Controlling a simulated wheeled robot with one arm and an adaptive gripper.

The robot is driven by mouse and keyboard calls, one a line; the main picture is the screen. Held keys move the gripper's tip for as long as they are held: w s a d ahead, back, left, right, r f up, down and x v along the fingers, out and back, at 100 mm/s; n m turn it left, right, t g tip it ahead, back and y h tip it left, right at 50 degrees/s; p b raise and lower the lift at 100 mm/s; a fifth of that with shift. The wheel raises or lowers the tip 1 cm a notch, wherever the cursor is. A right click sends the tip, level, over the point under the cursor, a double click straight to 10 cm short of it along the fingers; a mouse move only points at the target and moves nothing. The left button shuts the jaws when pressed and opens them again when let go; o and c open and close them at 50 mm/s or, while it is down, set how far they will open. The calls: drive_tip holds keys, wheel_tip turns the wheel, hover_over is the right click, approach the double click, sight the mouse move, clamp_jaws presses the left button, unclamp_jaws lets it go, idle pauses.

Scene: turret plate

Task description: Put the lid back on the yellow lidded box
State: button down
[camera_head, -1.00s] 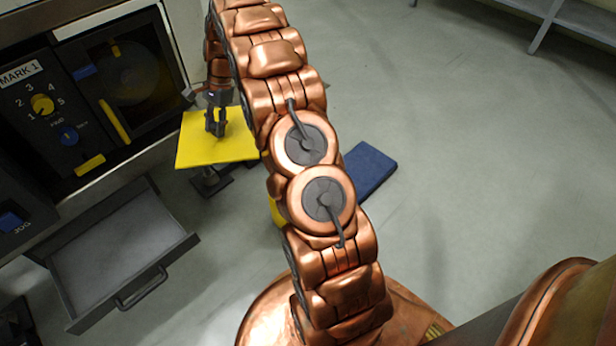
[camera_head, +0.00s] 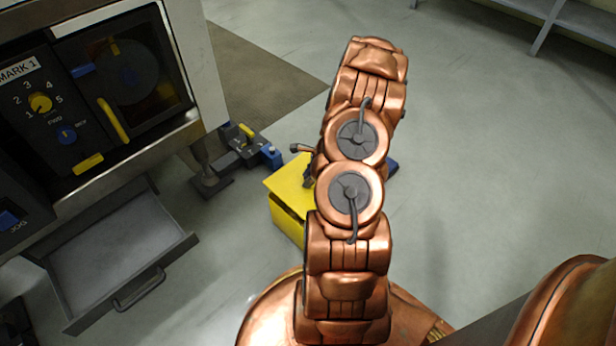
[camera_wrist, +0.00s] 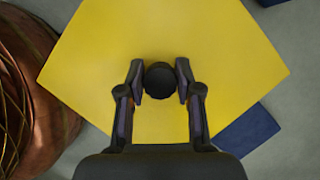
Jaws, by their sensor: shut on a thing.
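The yellow lid (camera_wrist: 225,50) fills much of the wrist view, a flat square plate with a round black knob (camera_wrist: 159,80). My gripper (camera_wrist: 160,82) is shut on the knob, one finger on each side. In the head view the lid (camera_head: 284,182) is right over the yellow box (camera_head: 287,218), whose front side shows below it. I cannot tell whether the lid touches the box rim. My gripper (camera_head: 308,178) is mostly hidden behind my arm there, and so is the right part of the lid and box.
A machine with knobs (camera_head: 95,90) and an open grey drawer (camera_head: 120,255) stand on the left. A dark vise-like fixture with blue parts (camera_head: 235,155) is behind the box. A blue slab (camera_wrist: 248,130) lies close beside it.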

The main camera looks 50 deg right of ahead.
drive_tip(key=shift+f+b, duration=2.05)
drive_tip(key=shift+b, duration=0.15)
drive_tip(key=shift+f, duration=1.15)
drive_tip(key=shift+r+p, duration=0.1)
drive_tip(key=shift+p, duration=0.8)
drive_tip(key=shift+f+p, duration=0.2)
drive_tip(key=shift+p, duration=1)
idle(0.6)
idle(0.4)
drive_tip(key=c, duration=0.7)
unclamp_jaws()
drive_tip(key=o, duration=0.5)
